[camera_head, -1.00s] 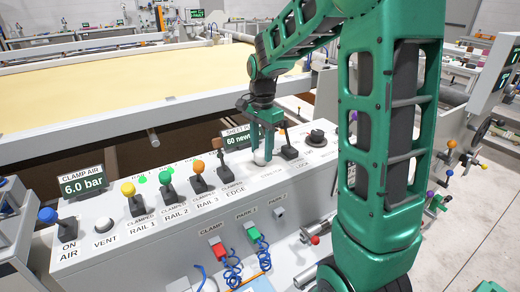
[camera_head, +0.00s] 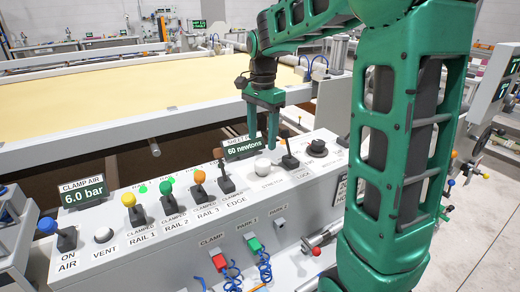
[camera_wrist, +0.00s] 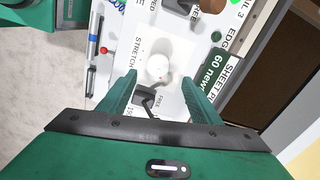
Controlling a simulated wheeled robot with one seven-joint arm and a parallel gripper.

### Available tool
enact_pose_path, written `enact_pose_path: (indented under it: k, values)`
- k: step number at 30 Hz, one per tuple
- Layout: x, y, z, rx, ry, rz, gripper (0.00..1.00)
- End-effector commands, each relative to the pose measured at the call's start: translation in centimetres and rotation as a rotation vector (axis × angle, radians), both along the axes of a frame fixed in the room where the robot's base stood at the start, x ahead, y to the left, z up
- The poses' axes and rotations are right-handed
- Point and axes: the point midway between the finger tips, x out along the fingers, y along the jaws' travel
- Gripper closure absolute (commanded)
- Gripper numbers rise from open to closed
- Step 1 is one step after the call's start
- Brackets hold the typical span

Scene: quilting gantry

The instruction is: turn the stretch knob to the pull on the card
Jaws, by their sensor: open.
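The white stretch knob (camera_head: 262,166) stands on the sloped console behind the STRETCH label. It also shows in the wrist view (camera_wrist: 157,68), between and beyond my fingertips. My gripper (camera_head: 262,138) is open and empty, above and close behind the knob, apart from it. In the wrist view its green fingers (camera_wrist: 157,80) point at the panel on either side of the knob. The sheet pull display (camera_head: 243,148) reads 60 newtons and is partly hidden in the wrist view. I cannot make out the card with the pull on it.
A black lock lever (camera_head: 290,160) stands just right of the knob, with a black dial (camera_head: 317,148) beyond it. The edge lever (camera_head: 225,183) and several coloured clamp levers are to the left. A clamp air display (camera_head: 83,190) reads 6.0 bar.

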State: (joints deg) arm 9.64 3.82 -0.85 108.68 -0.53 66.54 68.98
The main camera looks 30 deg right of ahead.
Motion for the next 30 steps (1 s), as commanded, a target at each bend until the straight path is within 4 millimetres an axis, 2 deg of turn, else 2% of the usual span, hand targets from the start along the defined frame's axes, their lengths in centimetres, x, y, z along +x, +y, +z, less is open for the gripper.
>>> enact_pose_path:
  k: [3,7,24,27,30]
  values:
    - [0.1,0.0,1.5,-0.001,-0.002,0.000,0.42]
    - [0.1,0.0,2.3,0.000,-0.001,0.000,0.42]
    - [0.0,0.0,2.4,0.000,0.000,0.001,0.42]
    - [-1.0,-0.3,2.4,-0.002,0.000,0.024,0.42]
    - [-3.8,-1.1,2.1,-0.008,0.001,0.090,0.42]
